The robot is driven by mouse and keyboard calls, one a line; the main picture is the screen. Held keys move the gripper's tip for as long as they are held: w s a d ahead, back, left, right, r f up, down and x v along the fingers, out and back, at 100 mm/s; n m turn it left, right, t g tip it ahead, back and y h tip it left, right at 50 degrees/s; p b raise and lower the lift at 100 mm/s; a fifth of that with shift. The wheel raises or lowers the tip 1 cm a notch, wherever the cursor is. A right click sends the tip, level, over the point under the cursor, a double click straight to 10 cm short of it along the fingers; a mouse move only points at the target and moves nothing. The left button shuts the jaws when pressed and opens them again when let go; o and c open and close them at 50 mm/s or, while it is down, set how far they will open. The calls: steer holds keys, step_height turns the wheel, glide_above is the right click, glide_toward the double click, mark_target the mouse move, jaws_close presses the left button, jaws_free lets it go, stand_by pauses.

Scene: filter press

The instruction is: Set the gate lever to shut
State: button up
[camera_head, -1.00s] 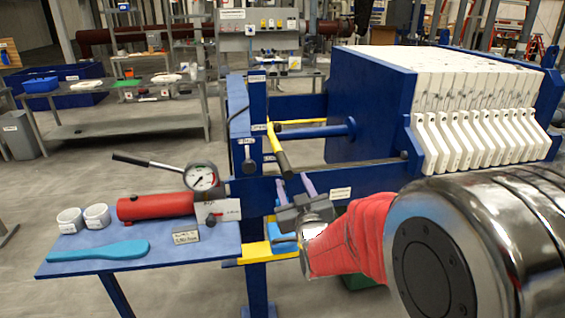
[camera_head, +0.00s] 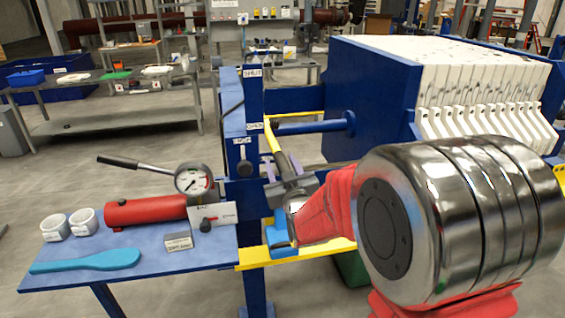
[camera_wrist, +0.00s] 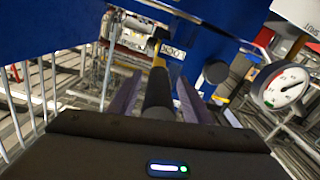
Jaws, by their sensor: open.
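The gate lever is a yellow bar (camera_head: 270,139) with a dark grip (camera_head: 282,164), on the blue post (camera_head: 253,100). The post has a SHUT label (camera_head: 253,73) near its top and an OPEN label (camera_head: 255,126) lower down. The lever lies by the OPEN label, its grip slanting toward me. My gripper (camera_head: 284,168) is open at the grip. In the wrist view, its purple fingers (camera_wrist: 157,92) stand on either side of the dark grip (camera_wrist: 158,98), with the yellow bar (camera_wrist: 159,62) beyond. I cannot tell whether either finger touches the grip.
A blue side table (camera_head: 150,249) at the left holds a red cylinder (camera_head: 145,210), a pressure gauge (camera_head: 193,181), white cups (camera_head: 83,222) and a turquoise paddle (camera_head: 85,261). The press (camera_head: 375,100) with white plates stands right. A yellow rail (camera_head: 310,249) runs below my gripper.

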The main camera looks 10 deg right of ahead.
steer(key=shift+c, duration=0.4)
steer(key=shift+d, duration=0.1)
steer(key=c, duration=1.1)
jaws_close()
steer(key=shift+r, duration=0.1)
